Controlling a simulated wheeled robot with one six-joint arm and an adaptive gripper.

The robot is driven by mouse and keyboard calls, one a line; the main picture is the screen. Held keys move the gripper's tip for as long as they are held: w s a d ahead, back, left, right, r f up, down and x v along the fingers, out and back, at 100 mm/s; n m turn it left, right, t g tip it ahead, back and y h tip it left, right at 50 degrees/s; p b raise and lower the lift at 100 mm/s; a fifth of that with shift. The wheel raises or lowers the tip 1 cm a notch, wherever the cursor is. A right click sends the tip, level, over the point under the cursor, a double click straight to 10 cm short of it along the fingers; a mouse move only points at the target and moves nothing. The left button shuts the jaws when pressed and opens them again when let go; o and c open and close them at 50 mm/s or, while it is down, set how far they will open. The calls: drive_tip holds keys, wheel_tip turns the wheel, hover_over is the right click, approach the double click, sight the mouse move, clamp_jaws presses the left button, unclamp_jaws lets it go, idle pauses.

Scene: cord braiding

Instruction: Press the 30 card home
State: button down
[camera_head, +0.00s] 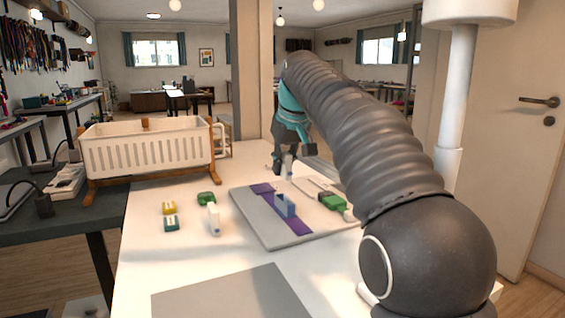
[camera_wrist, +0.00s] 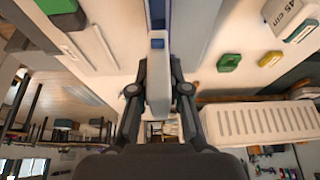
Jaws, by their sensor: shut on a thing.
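My gripper (camera_head: 285,163), past the far edge of the grey board (camera_head: 266,226), is shut on a pale, upright card (camera_head: 289,167). In the wrist view my gripper (camera_wrist: 159,80) has its dark fingers on both sides of the pale card (camera_wrist: 158,98). No number on it can be read. A blue slotted holder (camera_head: 285,206) stands on the board's purple strip, apart from the card in the head view. Blue also shows just beyond the fingers in the wrist view (camera_wrist: 157,42); whether the card touches it is unclear.
Left of the board are a yellow block (camera_head: 169,208), a teal block (camera_head: 171,223), a green block (camera_head: 206,198) and a white block (camera_head: 214,219). A white cradle (camera_head: 150,147) stands behind. A grey panel (camera_head: 233,296) lies in front.

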sight(284, 194)
drive_tip(key=shift+f+b, duration=3)
drive_tip(key=shift+f, duration=0.2)
drive_tip(key=shift+d+f, duration=0.1)
drive_tip(key=shift+f, duration=0.4)
drive_tip(key=shift+s+p, duration=0.15)
drive_tip(key=shift+p, duration=0.75)
drive_tip(key=shift+f, duration=0.25)
drive_tip(key=c, duration=1.1)
unclamp_jaws()
drive_tip(key=shift+o, duration=0.2)
drive_tip(key=shift+r, duration=0.2)
